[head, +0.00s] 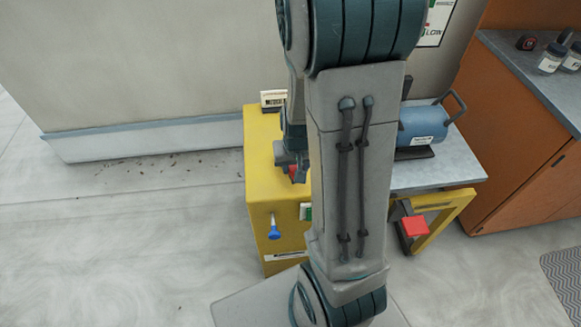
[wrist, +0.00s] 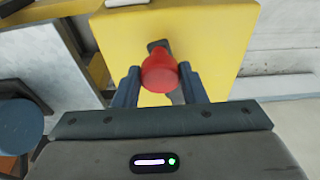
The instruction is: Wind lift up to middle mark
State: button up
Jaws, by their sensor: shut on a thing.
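The yellow lift housing (head: 259,185) stands left of my arm in the head view and fills the upper middle of the wrist view (wrist: 225,45). A red knob (wrist: 160,72) sits on a dark crank arm (wrist: 156,45) in front of the yellow face. My gripper (wrist: 161,82) has its two fingers on either side of the red knob and is shut on it. In the head view my gripper (head: 297,170) is partly hidden by my arm, with a bit of red beside it. I cannot make out a middle mark.
A blue-knobbed lever (head: 274,230) sticks out of the housing's front. A blue cylindrical machine (head: 423,125) stands on the grey table (head: 440,172) at right. A red pad (head: 413,226) is below it. An orange cabinet (head: 515,150) is further right.

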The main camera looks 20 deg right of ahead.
jog(key=shift+s+d+f, duration=0.15)
jog(key=shift+s, duration=0.05)
jog(key=shift+d+f+b, duration=0.1)
jog(key=shift+d+b, duration=0.55)
jog(key=shift+d, duration=0.3)
jog(key=shift+w+d+b, duration=0.15)
jog(key=shift+d+b, duration=0.2)
jog(key=shift+d, duration=0.15)
jog(key=shift+w+d+b, duration=0.15)
jog(key=shift+d+b, duration=0.15)
jog(key=shift+d, duration=0.2)
